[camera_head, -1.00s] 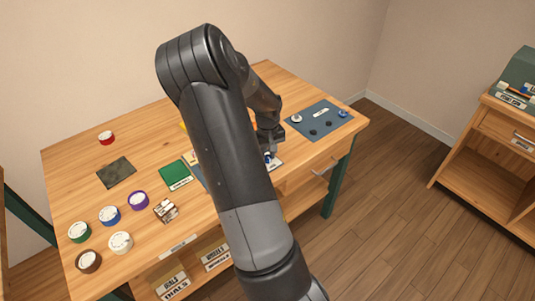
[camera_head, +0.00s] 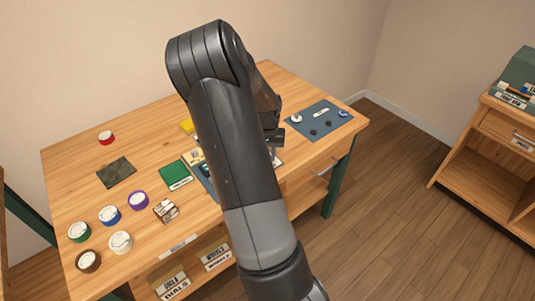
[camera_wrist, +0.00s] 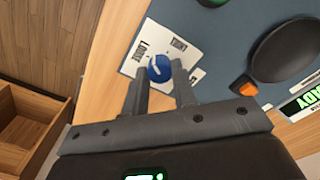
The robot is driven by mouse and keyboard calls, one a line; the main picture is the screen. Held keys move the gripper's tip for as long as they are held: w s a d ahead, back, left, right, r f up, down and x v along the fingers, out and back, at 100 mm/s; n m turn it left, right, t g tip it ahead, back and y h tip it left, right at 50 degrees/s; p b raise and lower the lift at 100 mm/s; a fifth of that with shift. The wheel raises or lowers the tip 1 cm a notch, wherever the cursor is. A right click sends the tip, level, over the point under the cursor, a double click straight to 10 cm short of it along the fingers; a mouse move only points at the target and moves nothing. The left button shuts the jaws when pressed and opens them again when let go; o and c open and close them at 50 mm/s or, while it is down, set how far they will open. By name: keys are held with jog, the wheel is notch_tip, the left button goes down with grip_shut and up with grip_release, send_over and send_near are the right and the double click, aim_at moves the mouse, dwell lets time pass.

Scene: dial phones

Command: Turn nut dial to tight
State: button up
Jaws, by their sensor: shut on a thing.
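The blue nut dial (camera_wrist: 160,68) sits on a white plate (camera_wrist: 133,68) in the wrist view, with a pale pointer mark on its face. Two small word labels stand beside it, too small to read surely. My gripper (camera_wrist: 157,72) has one finger on each side of the dial and is shut on it. In the head view my arm hides the dial and the fingers; only a corner of the white plate (camera_head: 278,161) shows.
In the wrist view a black round part (camera_wrist: 286,50), an orange piece (camera_wrist: 243,86) and a lit green display (camera_wrist: 304,103) lie right of the dial. In the head view a blue panel with knobs (camera_head: 320,122) is at right; several tape rolls (camera_head: 109,215) stand at left.

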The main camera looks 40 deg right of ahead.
jog(key=m, duration=0.5)
jog(key=shift+m, duration=2.6)
jog(key=o, duration=1)
notch_tip(320, 180, up, 11)
jog(key=shift+f, duration=0.1)
